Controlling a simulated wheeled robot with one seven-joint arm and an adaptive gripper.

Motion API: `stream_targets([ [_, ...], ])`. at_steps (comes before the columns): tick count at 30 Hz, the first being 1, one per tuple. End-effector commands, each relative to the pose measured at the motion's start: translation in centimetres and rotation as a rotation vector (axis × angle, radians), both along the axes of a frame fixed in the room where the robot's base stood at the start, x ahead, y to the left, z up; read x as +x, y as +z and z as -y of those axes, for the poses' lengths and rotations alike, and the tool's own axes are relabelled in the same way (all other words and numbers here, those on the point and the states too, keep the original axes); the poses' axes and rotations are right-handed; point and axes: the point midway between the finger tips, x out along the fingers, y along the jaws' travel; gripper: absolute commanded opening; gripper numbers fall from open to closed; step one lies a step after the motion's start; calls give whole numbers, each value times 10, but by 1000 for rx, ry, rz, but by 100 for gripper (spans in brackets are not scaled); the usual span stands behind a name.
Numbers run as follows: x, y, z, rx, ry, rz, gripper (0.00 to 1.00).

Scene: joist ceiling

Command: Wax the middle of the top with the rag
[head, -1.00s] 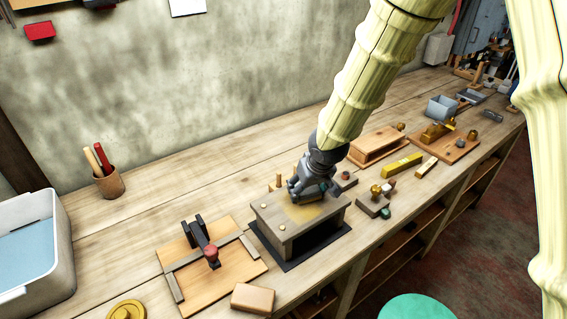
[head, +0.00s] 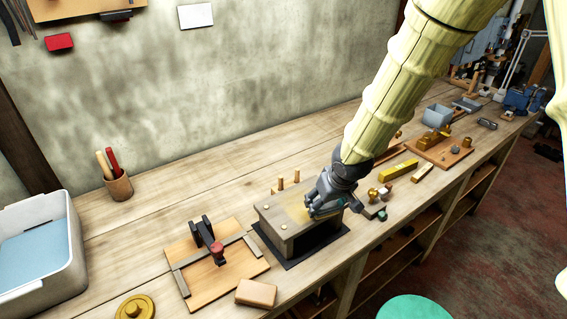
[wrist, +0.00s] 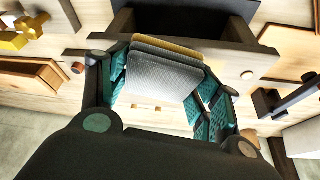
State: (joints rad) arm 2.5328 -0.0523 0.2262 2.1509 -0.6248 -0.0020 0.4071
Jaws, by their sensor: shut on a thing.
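A small grey wooden stool-like piece (head: 271,219) stands on a black mat (head: 283,259) on the bench. Its top has a yellowish patch (head: 297,212) near the middle and round pale plugs at its left end. My gripper (head: 318,210) is at the right part of this top, pointing down. In the wrist view, its teal-padded fingers are shut on a folded rag (wrist: 165,78), grey with a yellowish layer. The rag lies over the top (wrist: 237,60), near its front edge; whether it touches is hard to tell. In the head view the gripper mostly hides the rag.
A board with a red-knobbed clamp (head: 216,250) and a wooden block (head: 256,293) lie left of the piece. Two pegs (head: 281,184) stand behind it. Small brass parts (head: 378,193) sit close on the right. A blue-lined tub (head: 75,262) is far left.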

Motion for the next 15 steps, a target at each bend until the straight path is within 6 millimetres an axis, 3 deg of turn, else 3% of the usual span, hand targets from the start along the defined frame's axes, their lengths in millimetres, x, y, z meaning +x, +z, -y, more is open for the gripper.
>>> stream_targets([
  [1, 0, 10, 1, 0, -2, 1, 41],
  [15, 1, 52, 0, 2, -1, 3, 41],
])
